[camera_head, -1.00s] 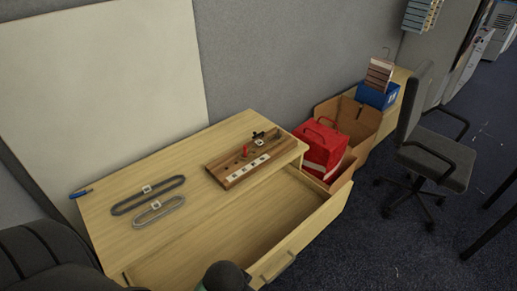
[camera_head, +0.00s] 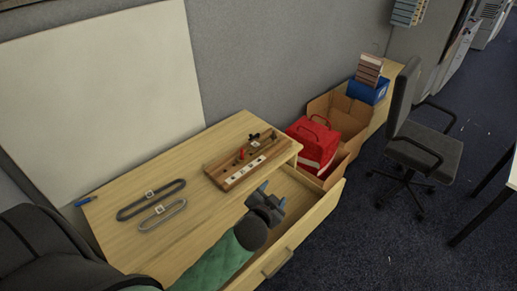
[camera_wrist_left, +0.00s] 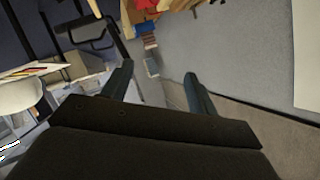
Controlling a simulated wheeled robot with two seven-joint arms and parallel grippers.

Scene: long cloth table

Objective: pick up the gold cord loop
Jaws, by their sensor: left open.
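I see no gold cord loop clearly in either view. Two flat oval loops lie side by side on the wooden table (camera_head: 130,240) at the left: a dark grey loop (camera_head: 131,214) and a lighter grey loop (camera_head: 150,224), each with a small white tag. My left gripper (camera_head: 272,195) is open and empty, above the open drawer, to the right of both loops. Its two fingers (camera_wrist_left: 159,72) stand apart in the left wrist view, with nothing between them. My right gripper is not in view.
A wooden board (camera_head: 218,170) with a red piece and dark pieces lies at the table's back right. The drawer (camera_head: 318,208) is pulled out. A red bag (camera_head: 310,150) in a cardboard box and an office chair (camera_head: 430,145) stand right. A blue pen (camera_head: 86,201) lies at left.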

